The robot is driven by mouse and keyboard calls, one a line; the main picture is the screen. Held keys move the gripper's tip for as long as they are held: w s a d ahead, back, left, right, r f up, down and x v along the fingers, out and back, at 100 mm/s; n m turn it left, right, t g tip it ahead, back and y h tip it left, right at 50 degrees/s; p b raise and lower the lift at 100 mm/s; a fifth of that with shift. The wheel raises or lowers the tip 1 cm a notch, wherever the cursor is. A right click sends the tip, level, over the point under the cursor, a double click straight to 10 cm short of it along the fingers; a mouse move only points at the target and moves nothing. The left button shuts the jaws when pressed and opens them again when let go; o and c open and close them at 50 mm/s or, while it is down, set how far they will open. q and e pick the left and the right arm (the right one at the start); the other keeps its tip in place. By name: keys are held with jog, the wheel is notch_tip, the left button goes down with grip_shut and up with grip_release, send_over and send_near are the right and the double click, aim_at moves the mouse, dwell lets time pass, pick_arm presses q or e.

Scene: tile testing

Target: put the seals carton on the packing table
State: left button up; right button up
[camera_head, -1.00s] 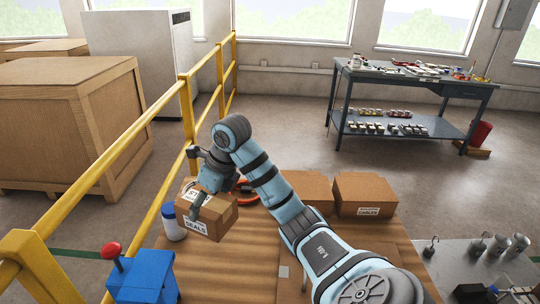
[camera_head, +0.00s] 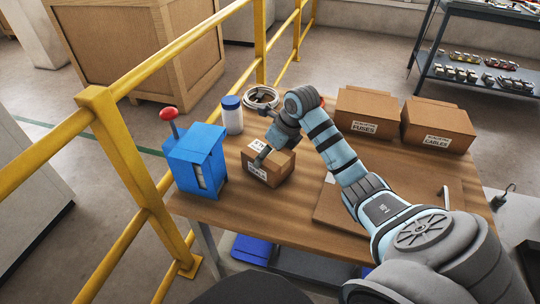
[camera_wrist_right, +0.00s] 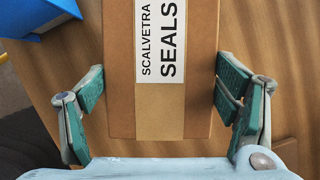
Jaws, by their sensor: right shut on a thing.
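The seals carton (camera_head: 277,166) is a small brown box with white labels, at the left part of the wooden table (camera_head: 225,206) in the head view. My right gripper (camera_head: 262,155) is shut on it from above. In the right wrist view the carton (camera_wrist_right: 192,110) lies between the two fingers, its SEALS label facing the camera. I cannot tell whether its underside touches the tabletop. My left gripper is not in view.
A blue device (camera_head: 198,160) with a red knob and a white bottle (camera_head: 232,120) stand left of the carton. The FUSES (camera_head: 366,112) and CABLES (camera_head: 437,124) cartons stand at the back right. A yellow railing (camera_head: 125,150) runs along the left side.

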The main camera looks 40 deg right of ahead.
jog(key=shift+w+d+f, duration=0.1)
jog(key=shift+w+f, duration=0.15)
jog(key=shift+f, duration=0.05)
jog(key=shift+s+f, duration=0.1)
jog(key=o, duration=1.5)
jog(key=p+v, duration=0.3)
jog(key=v, duration=0.9)
jog(key=shift+s+r, duration=0.1)
jog(key=shift+r, duration=0.1)
